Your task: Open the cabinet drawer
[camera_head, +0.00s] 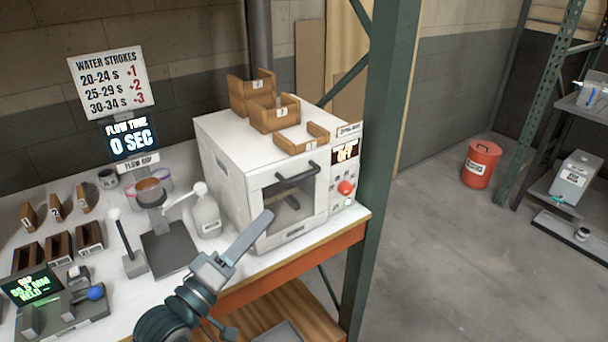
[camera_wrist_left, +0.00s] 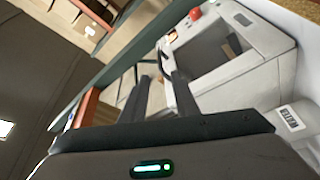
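The white box-shaped cabinet (camera_head: 225,135) stands on the workbench, with a windowed front and a dark bar handle (camera_head: 298,172) near the top of it. The front looks shut. My left gripper (camera_head: 262,222) is in front of the cabinet's lower left front, below and left of the handle, and holds nothing. In the left wrist view its two dark fingers (camera_wrist_left: 160,88) are apart, and the cabinet (camera_wrist_left: 245,75) is beyond them. I cannot tell whether a finger touches the cabinet. My right gripper is in neither view.
Wooden trays (camera_head: 275,115) sit on top of the cabinet. A white bottle (camera_head: 206,215) stands just left of it, beside a flow cup stand (camera_head: 150,192). A green rack post (camera_head: 380,150) rises close to its right. The floor at right is open, with a red bin (camera_head: 481,165).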

